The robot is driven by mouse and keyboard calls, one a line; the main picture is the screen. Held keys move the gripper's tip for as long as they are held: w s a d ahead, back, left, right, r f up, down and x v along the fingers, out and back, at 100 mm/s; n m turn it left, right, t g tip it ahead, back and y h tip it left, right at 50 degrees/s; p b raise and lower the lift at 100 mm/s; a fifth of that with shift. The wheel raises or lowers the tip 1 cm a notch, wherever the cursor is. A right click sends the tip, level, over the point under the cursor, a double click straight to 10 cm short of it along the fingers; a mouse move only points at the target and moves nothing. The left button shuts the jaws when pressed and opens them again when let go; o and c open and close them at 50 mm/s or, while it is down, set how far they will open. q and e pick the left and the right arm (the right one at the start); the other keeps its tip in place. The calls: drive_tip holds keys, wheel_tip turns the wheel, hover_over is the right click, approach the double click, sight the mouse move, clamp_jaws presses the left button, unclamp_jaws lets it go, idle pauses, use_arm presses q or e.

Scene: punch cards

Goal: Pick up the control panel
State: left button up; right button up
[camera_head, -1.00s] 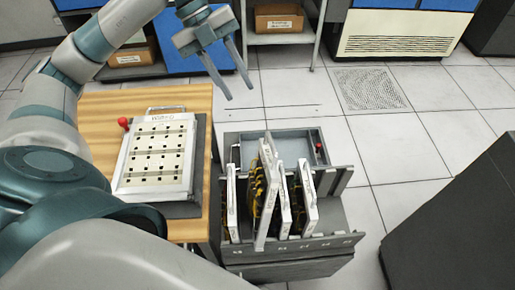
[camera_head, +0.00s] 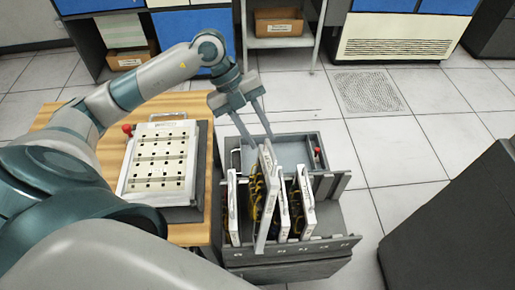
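Several upright white-edged control panels with yellow wiring stand in an open grey drawer. The tallest panel (camera_head: 266,200) rises above the others and leans slightly. Shorter panels (camera_head: 305,205) stand beside it on both sides. Another white panel (camera_head: 160,160), with rows of dark holes and a metal handle, lies on a dark base on the wooden table. My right gripper is not in view.
The grey drawer unit (camera_head: 290,268) stands against the right side of the wooden table (camera_head: 65,97). A red knob (camera_head: 127,129) is at the lying panel's corner. A dark cabinet (camera_head: 455,225) stands at the right, with clear tiled floor between.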

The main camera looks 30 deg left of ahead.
sight(266, 166)
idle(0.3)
use_arm(q)
drive_tip(key=x, duration=0.1)
drive_tip(key=p+x, duration=0.1)
drive_tip(key=x, duration=0.1)
drive_tip(key=p+x, duration=0.1)
drive_tip(key=shift+s+d, duration=0.4)
drive_tip(key=shift+d+f+p, duration=0.15)
drive_tip(key=shift+f+p, duration=0.15)
drive_tip(key=shift+f, duration=0.15)
clamp_jaws()
drive_tip(key=shift+s+f, duration=0.15)
drive_tip(key=shift+f, duration=0.05)
idle(0.8)
